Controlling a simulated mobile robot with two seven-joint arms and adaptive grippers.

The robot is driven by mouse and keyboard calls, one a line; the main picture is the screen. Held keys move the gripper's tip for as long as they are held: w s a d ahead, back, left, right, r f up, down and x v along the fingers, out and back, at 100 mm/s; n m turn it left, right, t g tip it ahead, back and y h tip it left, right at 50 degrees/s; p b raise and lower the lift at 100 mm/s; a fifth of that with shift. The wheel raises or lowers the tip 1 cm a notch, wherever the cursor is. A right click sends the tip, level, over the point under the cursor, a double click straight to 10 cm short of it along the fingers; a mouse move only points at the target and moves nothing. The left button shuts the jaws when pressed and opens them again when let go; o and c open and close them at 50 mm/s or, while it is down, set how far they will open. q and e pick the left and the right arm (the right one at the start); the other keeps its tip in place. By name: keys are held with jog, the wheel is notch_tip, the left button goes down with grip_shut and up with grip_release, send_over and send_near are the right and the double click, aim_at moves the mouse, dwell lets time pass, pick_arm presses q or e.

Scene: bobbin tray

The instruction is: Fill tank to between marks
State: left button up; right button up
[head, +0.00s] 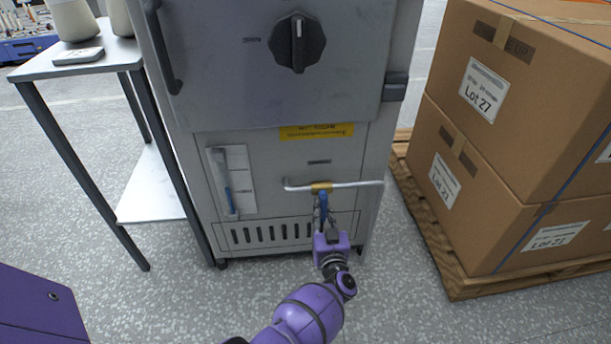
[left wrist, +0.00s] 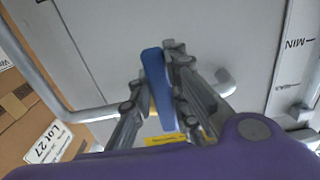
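A grey cabinet (head: 340,235) carries a horizontal metal pipe (head: 352,184) with a brass valve (head: 321,187) low on its front. The valve's blue lever (head: 323,203) hangs down, crosswise to the pipe. My left gripper (head: 322,222) is at the lever from below. In the left wrist view, its fingers close in on both sides of the blue lever (left wrist: 157,88). A white level gauge (head: 238,172) is left of the valve, with blue in the lower part of its tube (head: 228,200). MIN (left wrist: 297,43) and MAX marks show in the left wrist view. My right gripper is out of view.
Large cardboard boxes (head: 510,120) labelled Lot 27 stand on a wooden pallet (head: 455,283), close on the cabinet's right. A side table (head: 100,62) with pale cones stands at its left. A large dark knob (head: 299,43) is above. Floor in front is clear.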

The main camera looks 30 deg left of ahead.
pick_arm(q)
jog(key=o, duration=0.5)
jog(key=shift+w+r, duration=0.1)
jog(key=v, duration=1.2)
jog(key=shift+s+f, duration=0.2)
jog(key=shift+f, duration=0.05)
